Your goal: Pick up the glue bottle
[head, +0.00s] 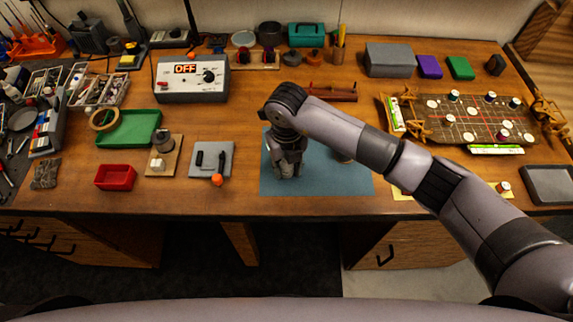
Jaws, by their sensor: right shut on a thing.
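My right gripper (287,170) points down over the left part of the blue mat (320,184). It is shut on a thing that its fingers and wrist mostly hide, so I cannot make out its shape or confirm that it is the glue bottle. I cannot tell whether that thing touches the mat. I do not clearly see a glue bottle anywhere else. My left gripper is not in view.
Left of the mat are a grey plate (200,158), a red tray (115,177) and a green tray (120,137). A control box marked OFF (192,88) stands behind.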

